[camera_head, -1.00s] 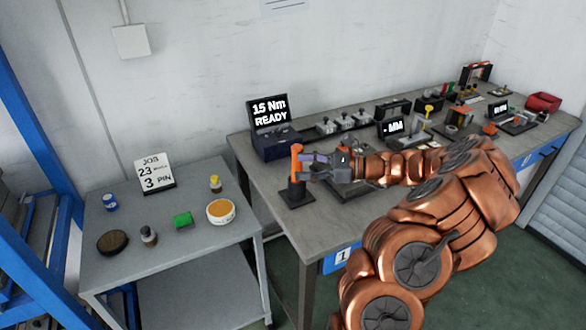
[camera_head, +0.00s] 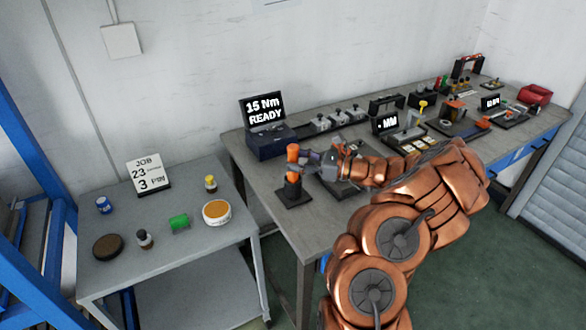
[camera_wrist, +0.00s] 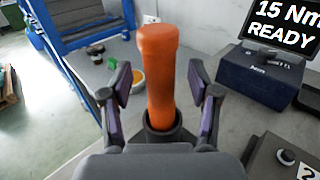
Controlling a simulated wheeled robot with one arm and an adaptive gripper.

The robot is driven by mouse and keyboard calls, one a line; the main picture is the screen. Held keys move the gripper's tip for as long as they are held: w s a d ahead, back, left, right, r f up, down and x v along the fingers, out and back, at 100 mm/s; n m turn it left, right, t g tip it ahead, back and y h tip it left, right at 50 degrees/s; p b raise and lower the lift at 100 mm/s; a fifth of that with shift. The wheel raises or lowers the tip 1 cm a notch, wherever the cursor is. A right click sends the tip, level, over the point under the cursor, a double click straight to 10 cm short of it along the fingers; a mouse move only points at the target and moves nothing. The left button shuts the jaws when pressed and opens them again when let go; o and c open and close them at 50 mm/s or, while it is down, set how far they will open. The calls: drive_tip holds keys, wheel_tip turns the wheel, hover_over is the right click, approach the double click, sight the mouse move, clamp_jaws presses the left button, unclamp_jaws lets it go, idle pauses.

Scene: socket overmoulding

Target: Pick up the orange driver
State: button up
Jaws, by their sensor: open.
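The orange driver (camera_head: 292,153) stands upright in a dark holder (camera_head: 292,192) at the left end of the workbench. In the wrist view the orange driver (camera_wrist: 159,75) stands between the two fingers, with its lower end in the dark round cup of the holder (camera_wrist: 162,128). My gripper (camera_head: 306,160) is beside the driver in the head view, coming from the right. In the wrist view my gripper (camera_wrist: 160,100) is open, with a finger on each side of the driver and a visible gap on both sides.
A torque box reading "15 Nm READY" (camera_head: 266,127) stands behind the driver. A side table (camera_head: 190,245) at left carries a job card (camera_head: 149,178), a green block (camera_head: 179,221) and a round orange-topped container (camera_head: 217,212). Several fixtures occupy the bench (camera_head: 330,220) to the right.

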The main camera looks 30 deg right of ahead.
drive_tip(key=shift+w+a, duration=0.45)
drive_tip(key=shift+w, duration=0.05)
clamp_jaws()
idle(0.3)
